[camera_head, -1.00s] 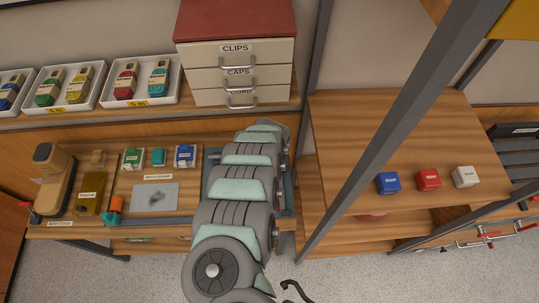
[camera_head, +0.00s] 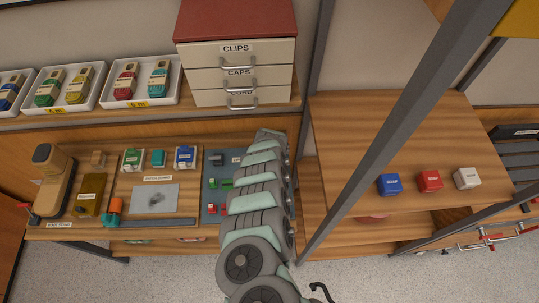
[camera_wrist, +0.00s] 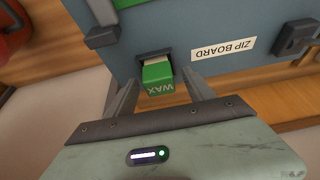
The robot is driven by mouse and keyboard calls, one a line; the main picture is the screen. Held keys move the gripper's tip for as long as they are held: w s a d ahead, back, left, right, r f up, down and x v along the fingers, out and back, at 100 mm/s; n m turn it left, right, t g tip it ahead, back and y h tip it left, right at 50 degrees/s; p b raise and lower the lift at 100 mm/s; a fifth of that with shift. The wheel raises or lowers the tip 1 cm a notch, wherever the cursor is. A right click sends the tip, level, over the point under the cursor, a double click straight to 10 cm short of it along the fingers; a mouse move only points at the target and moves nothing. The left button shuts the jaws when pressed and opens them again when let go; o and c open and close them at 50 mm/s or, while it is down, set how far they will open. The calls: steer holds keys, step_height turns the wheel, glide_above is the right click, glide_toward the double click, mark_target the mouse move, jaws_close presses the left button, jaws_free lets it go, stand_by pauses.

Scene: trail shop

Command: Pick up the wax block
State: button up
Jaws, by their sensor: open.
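The wax block (camera_wrist: 158,78) is green, with "WAX" reading upside down in the wrist view. Its far end meets a dark slot or holder on the blue-grey zip board (camera_wrist: 175,25). My gripper (camera_wrist: 160,76) is open, with one finger on each side of the block. In the head view my arm covers the right part of the zip board (camera_head: 209,172). My gripper is hidden there, and I cannot pick out the wax block.
A dark clip (camera_wrist: 298,38) sits on the board to the right, and a red object (camera_wrist: 12,35) shows at upper left in the wrist view. A drawer cabinet (camera_head: 236,70) stands behind my arm. A grey post (camera_head: 400,120) stands to the right.

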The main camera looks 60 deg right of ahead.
steer(key=shift+c, duration=0.3)
jaws_close()
stand_by(0.3)
